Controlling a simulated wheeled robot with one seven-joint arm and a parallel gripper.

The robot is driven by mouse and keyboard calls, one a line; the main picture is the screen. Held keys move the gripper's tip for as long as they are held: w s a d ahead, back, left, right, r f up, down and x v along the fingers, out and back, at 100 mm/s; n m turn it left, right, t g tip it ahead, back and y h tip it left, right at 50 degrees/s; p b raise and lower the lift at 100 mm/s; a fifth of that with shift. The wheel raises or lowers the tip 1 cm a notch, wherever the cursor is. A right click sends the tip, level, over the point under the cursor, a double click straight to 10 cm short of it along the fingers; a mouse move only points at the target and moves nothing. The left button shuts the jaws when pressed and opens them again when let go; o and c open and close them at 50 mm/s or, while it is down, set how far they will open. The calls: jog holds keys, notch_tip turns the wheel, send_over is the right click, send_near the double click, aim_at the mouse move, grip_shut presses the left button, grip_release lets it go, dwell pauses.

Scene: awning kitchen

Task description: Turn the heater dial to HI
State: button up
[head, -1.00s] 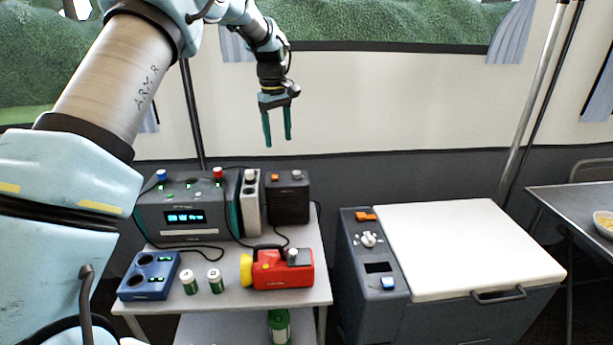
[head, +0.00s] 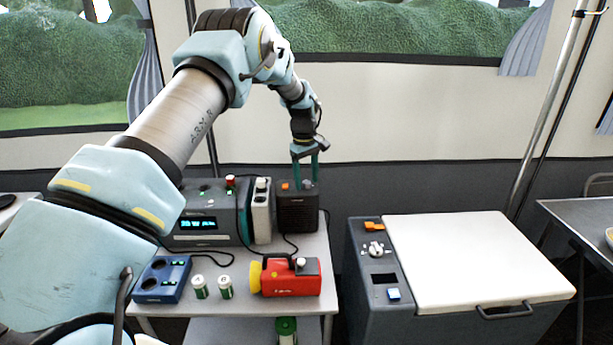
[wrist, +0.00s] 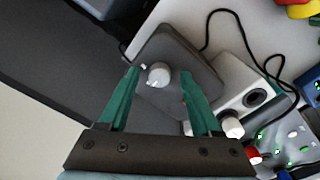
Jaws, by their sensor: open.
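The heater appears to be the small dark box with a grille (head: 297,215) at the back right of the small table. Its top carries an orange switch (head: 284,186) and a light round dial, which shows clearly in the wrist view (wrist: 158,74). My gripper (head: 306,184) points down at the heater's top, its fingers on either side of the dial. In the wrist view, my open gripper (wrist: 160,78) has a gap on each side of the dial. I cannot tell whether the fingertips are level with the dial or slightly above it. The dial's setting is not readable.
A white narrow unit (head: 261,212) stands close left of the heater, beside a grey device with a lit display (head: 198,223). A red torch-like object (head: 291,277), small cans and a blue block (head: 161,279) are in front. A cooler (head: 372,300) with its own knob stands right.

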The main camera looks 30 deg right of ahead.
jog(key=shift+f, duration=0.15)
jog(key=shift+c, duration=0.3)
grip_shut()
